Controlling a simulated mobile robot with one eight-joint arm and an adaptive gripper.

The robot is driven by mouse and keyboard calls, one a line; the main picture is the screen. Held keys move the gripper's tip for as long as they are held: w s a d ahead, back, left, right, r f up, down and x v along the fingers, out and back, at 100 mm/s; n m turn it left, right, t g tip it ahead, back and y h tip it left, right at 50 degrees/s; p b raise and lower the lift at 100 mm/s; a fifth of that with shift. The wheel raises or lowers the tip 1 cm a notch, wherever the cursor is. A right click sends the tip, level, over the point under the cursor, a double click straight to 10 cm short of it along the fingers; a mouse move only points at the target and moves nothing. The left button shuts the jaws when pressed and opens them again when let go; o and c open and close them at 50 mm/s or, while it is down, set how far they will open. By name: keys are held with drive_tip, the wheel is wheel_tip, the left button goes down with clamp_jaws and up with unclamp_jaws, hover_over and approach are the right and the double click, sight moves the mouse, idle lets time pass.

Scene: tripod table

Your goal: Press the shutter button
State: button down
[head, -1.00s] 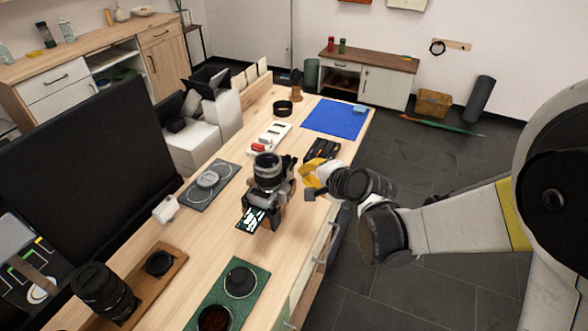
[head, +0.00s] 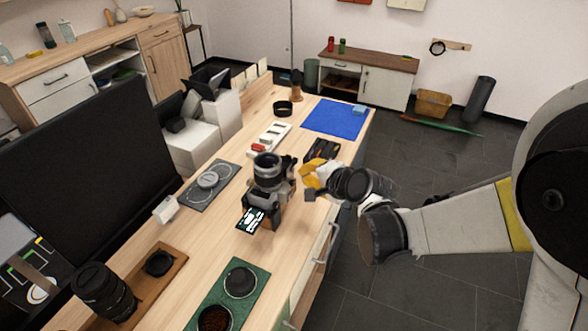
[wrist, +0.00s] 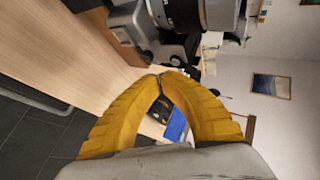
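The camera (head: 266,190) is black and grey, with its lens (head: 268,165) pointing up in the head view. It stands on the wooden table on a small support. My gripper (head: 303,180), with yellow fingers, is just right of the camera, close to its side. In the wrist view the two fingers of my gripper (wrist: 160,76) meet at their tips with nothing between them. Part of the camera (wrist: 150,30) and its lens (wrist: 195,12) fill the top there, just beyond the fingertips. I cannot make out the shutter button in either view, nor whether the fingertips touch the camera.
A black case (head: 322,150) and a blue mat (head: 336,117) lie behind my gripper. A grey tray (head: 208,187) is left of the camera, a green tray (head: 258,280) in front. A large dark screen (head: 80,170) stands at the left.

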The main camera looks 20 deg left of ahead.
drive_tip(key=shift+a, duration=0.15)
drive_tip(key=shift+a, duration=0.3)
drive_tip(key=shift+a, duration=0.3)
idle(0.8)
drive_tip(key=shift+d, duration=0.15)
drive_tip(key=shift+d+b, duration=0.3)
drive_tip(key=shift+d, duration=0.3)
drive_tip(key=shift+s+d, duration=0.2)
drive_tip(key=shift+d, duration=2.3)
